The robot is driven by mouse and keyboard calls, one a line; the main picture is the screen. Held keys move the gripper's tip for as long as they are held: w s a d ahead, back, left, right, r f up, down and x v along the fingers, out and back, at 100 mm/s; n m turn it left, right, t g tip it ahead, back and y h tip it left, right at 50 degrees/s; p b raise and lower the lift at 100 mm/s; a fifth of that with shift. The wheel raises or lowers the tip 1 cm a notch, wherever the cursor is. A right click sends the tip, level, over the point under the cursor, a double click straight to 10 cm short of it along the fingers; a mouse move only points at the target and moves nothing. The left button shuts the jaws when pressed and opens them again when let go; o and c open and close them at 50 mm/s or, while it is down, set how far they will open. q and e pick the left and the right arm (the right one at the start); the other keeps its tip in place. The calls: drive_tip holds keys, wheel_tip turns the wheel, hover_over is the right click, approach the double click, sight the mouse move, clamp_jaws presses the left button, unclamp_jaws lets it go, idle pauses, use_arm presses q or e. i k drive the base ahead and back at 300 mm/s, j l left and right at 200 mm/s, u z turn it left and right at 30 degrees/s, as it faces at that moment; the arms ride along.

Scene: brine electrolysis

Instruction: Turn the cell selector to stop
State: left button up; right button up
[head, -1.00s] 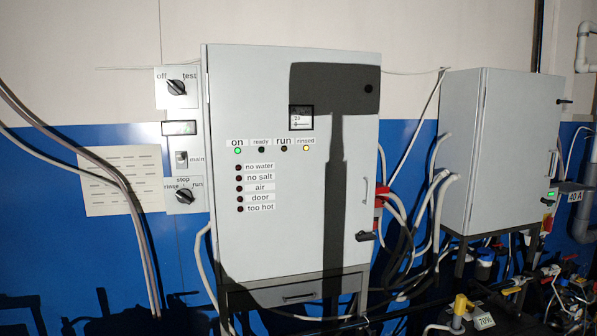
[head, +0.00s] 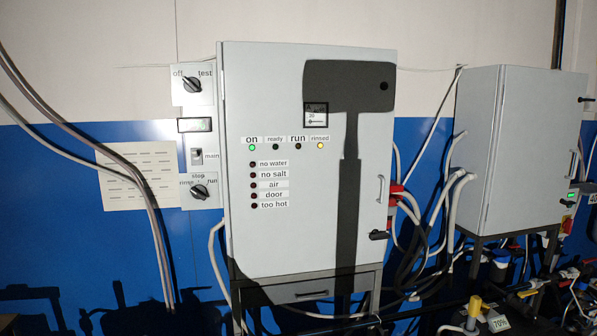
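The cell selector (head: 199,192) is a black knob on a small grey plate at the left side of the large grey cabinet (head: 285,235). Its labels read "rinse" at left, "stop" at top and "run" at right. The knob is turned off the vertical, but which label it points to is too small to tell. On the cabinet door the "on" lamp (head: 252,147) glows green and the "rinsed" lamp (head: 320,146) glows yellow. The "run" lamp (head: 297,146) is dark. Neither gripper is in view.
Above the selector are a main switch (head: 197,156), a small display (head: 195,125) and an off/test knob (head: 192,85). A second cabinet (head: 520,140) stands at right, with hoses between.

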sight(199, 192)
drive_tip(key=j+u, duration=0.1)
drive_tip(key=u, duration=0.35)
drive_tip(key=j+u, duration=0.1)
drive_tip(key=u, duration=0.3)
drive_tip(key=i+u, duration=0.1)
drive_tip(key=u, duration=0.35)
drive_tip(key=i+j+u, duration=0.1)
drive_tip(key=u, duration=0.35)
drive_tip(key=i+j+u, duration=0.1)
